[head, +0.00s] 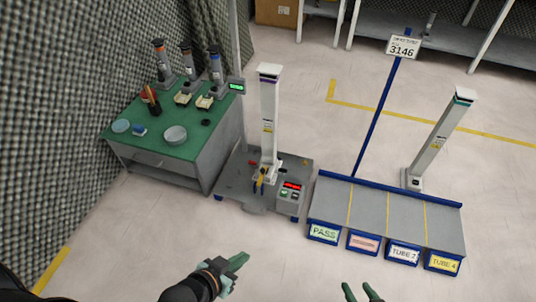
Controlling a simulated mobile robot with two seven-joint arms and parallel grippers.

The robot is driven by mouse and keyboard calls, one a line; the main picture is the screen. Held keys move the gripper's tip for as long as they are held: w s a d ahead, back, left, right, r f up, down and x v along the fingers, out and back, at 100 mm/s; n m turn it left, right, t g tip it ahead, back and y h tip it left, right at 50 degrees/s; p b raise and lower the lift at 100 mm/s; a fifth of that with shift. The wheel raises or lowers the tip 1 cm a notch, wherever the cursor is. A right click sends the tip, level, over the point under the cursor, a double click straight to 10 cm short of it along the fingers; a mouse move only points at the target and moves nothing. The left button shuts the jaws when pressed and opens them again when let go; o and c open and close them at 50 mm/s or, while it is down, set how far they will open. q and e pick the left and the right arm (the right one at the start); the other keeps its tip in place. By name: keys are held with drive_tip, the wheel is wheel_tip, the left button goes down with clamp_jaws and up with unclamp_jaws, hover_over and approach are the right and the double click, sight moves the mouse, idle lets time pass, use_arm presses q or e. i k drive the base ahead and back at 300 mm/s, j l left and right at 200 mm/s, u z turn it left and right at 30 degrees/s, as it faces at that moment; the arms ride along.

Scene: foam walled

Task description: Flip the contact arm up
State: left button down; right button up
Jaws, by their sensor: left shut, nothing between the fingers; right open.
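A test stand (236,181) on a low grey platform carries a tall white column (269,125) standing upright. At the column's foot is a small dark and yellow part (259,183), which may be the contact arm; it is too small to tell its position. A control box (290,191) with a red display sits beside it. My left gripper (238,262) is shut and empty, in front of and below the stand, apart from it. My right gripper (361,292) is open and empty at the bottom edge, with only its fingertips showing.
A green-topped bench (150,143) with tools and dishes stands left of the stand. A grey sorting table (375,212) with labelled front bins, a sign post (378,120) and a leaning white column (440,140) stand right. The floor in front is clear.

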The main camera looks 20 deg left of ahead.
sight(262, 175)
drive_tip(key=i+l, duration=0.1)
drive_tip(key=i, duration=0.4)
drive_tip(key=u, duration=1.55)
